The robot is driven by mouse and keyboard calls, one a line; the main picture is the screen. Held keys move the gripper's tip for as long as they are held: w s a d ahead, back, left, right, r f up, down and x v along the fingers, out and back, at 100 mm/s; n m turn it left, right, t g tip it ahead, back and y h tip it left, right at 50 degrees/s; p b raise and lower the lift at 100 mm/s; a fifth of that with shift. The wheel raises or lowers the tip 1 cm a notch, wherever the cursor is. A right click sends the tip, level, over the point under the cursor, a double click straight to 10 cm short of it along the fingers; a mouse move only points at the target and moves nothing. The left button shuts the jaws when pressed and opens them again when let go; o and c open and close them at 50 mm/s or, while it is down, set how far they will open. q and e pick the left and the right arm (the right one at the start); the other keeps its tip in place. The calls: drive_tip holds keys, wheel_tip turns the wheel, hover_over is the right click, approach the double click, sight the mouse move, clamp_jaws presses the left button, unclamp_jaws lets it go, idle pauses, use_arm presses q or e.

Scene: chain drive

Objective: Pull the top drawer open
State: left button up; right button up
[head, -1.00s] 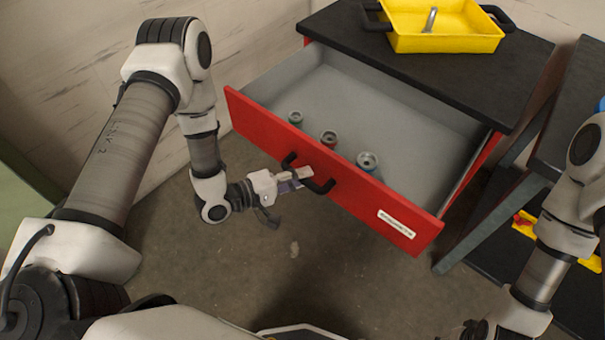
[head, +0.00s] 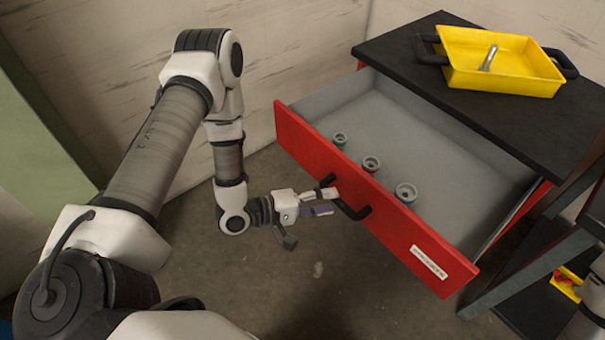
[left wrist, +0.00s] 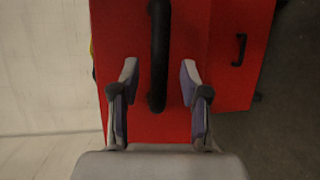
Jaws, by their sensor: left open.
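The top drawer (head: 375,197) has a red front and a grey inside, and it stands well out of the cabinet. Its black bar handle (head: 351,211) is on the red front and also shows in the left wrist view (left wrist: 160,60). My left gripper (head: 333,201) is open at the handle. In the left wrist view its two fingers (left wrist: 158,85) stand on either side of the handle's end, with gaps on both sides. My right gripper is not in view.
A yellow tray (head: 505,80) with a metal tool sits on the cabinet's black top (head: 400,55). Floor (head: 320,290) before the drawer is clear.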

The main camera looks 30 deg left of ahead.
use_arm(q)
drive_tip(key=v, duration=0.9)
drive_tip(key=s+d+m+g+p, duration=0.1)
drive_tip(key=d+m+g+p, duration=0.15)
drive_tip(key=d, duration=0.35)
drive_tip(key=s+d+f+m+g+y+p, duration=0.2)
drive_tip(key=s+d+f+g+y, duration=0.15)
drive_tip(key=f+g, duration=0.2)
drive_tip(key=s+a+f+m+g+y, duration=0.3)
drive_tip(key=s+a+f+m+y, duration=0.1)
drive_tip(key=s+a+y, duration=0.3)
drive_tip(key=s+a+m, duration=0.1)
drive_tip(key=s+a, duration=0.1)
drive_tip(key=shift+s+f+g, duration=0.25)
drive_tip(key=shift+s+g, duration=0.05)
